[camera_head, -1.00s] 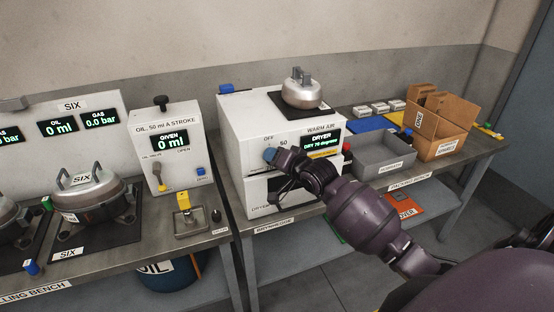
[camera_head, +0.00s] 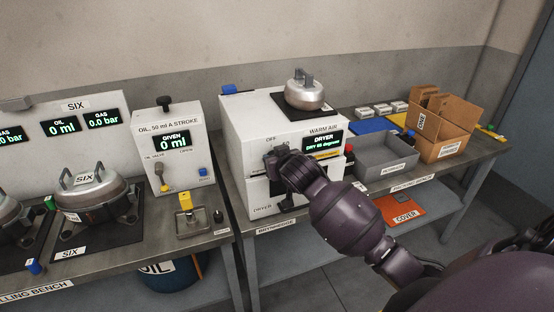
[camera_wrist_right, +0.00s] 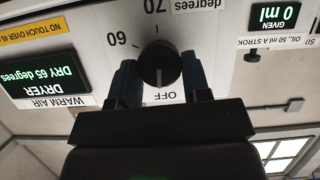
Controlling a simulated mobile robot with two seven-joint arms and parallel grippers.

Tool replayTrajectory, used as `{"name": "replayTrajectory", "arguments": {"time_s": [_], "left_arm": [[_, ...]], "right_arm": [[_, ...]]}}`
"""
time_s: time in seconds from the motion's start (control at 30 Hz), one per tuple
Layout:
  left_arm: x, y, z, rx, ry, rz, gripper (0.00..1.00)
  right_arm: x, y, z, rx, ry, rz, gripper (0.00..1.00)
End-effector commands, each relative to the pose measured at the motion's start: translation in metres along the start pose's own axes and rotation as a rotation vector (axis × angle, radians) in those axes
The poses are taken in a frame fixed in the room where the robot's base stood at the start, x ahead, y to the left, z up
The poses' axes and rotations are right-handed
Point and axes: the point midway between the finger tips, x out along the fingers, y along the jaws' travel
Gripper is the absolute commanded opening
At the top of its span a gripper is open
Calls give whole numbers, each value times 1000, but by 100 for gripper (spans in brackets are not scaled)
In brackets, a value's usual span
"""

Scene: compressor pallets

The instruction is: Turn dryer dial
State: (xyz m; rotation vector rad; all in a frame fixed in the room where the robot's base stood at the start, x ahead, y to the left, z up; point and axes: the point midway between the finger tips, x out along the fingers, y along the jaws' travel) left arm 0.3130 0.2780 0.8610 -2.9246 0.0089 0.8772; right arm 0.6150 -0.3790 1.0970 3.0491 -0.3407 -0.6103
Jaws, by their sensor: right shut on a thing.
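The dryer (camera_head: 240,130) is a white box on the right-hand bench, with a lit display (camera_head: 322,144) that reads DRY 65 degrees in the wrist view (camera_wrist_right: 43,88). Its round black dial (camera_wrist_right: 158,64) sits on the front panel, among the marks 60, 70 and OFF, which appear upside down in the wrist view. My right gripper (camera_head: 273,158) is at the dial, with its blue fingers (camera_wrist_right: 160,78) on either side of it, shut on it. In the head view the gripper hides the dial. My left gripper is not in view.
A metal pot (camera_head: 304,92) stands on the dryer's top. A grey tray (camera_head: 385,158) and a cardboard box (camera_head: 446,130) are to its right. The oil dispenser (camera_head: 172,140) stands to its left, on the filling bench.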

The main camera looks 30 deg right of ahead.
Motion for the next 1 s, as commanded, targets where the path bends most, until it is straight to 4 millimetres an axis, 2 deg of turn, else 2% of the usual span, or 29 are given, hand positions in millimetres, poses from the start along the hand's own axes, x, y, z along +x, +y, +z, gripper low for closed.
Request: {"name": "replayTrajectory", "arguments": {"time_s": [0.3, 0.8, 0.83, 0.97, 1.0], "left_arm": [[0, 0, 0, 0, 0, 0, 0], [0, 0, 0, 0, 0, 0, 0], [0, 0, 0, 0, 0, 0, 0], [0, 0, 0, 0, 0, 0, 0], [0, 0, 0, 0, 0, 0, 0]], "right_arm": [[0, -2, 2, -94, -7, 37, 20], [0, -1, 3, -110, -9, 44, 20], [0, -1, 3, -110, -9, 44, 48], [0, -1, 2, -109, -7, 44, 68], [0, -1, 2, -109, -7, 44, 69]]}}
